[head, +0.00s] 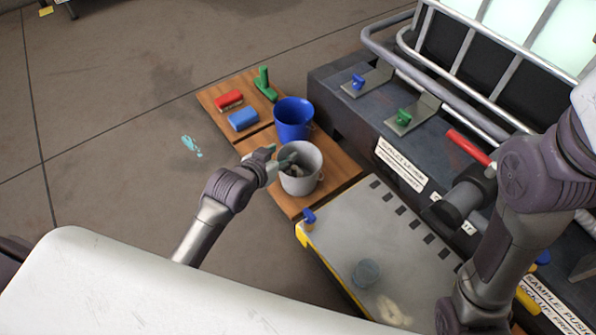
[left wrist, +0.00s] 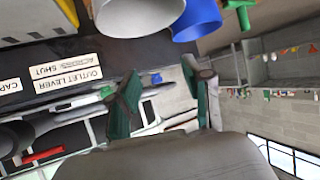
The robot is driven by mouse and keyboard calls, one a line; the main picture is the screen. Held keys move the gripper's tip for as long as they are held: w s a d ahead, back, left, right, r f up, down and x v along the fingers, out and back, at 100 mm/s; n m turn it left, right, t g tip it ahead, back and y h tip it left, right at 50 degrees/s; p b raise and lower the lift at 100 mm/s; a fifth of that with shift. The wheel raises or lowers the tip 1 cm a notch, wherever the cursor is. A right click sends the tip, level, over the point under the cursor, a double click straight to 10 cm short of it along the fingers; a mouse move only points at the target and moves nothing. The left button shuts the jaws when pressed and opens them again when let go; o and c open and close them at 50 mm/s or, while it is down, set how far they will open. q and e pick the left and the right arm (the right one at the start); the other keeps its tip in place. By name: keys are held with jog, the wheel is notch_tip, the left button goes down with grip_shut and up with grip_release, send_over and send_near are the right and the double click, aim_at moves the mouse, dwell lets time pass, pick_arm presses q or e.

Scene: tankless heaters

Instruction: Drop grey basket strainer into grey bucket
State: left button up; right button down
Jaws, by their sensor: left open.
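The grey bucket (head: 306,183) stands upright on a wooden board beside the blue bucket (head: 293,118). My left gripper (head: 280,160) is at the grey bucket's left rim. In the left wrist view its green fingers (left wrist: 160,75) are spread, with nothing between them. Something small and grey shows inside the bucket; I cannot tell if it is the strainer. A round, grey-blue, see-through cup shape (head: 367,272) sits on the grey worktop; it may be the strainer. The grey bucket (left wrist: 135,12) also shows at the top of the left wrist view. My right gripper is not visible.
Red (head: 229,100) and blue (head: 242,119) blocks and a green part (head: 265,86) lie on the back board. A dark bench (head: 350,100) with pipes and valves borders the right. A pale lump (head: 393,311) lies on the worktop. The floor at left is mostly clear.

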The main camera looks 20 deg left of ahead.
pick_arm(q)
jog(key=v, duration=0.5)
jog(key=shift+w, duration=0.1)
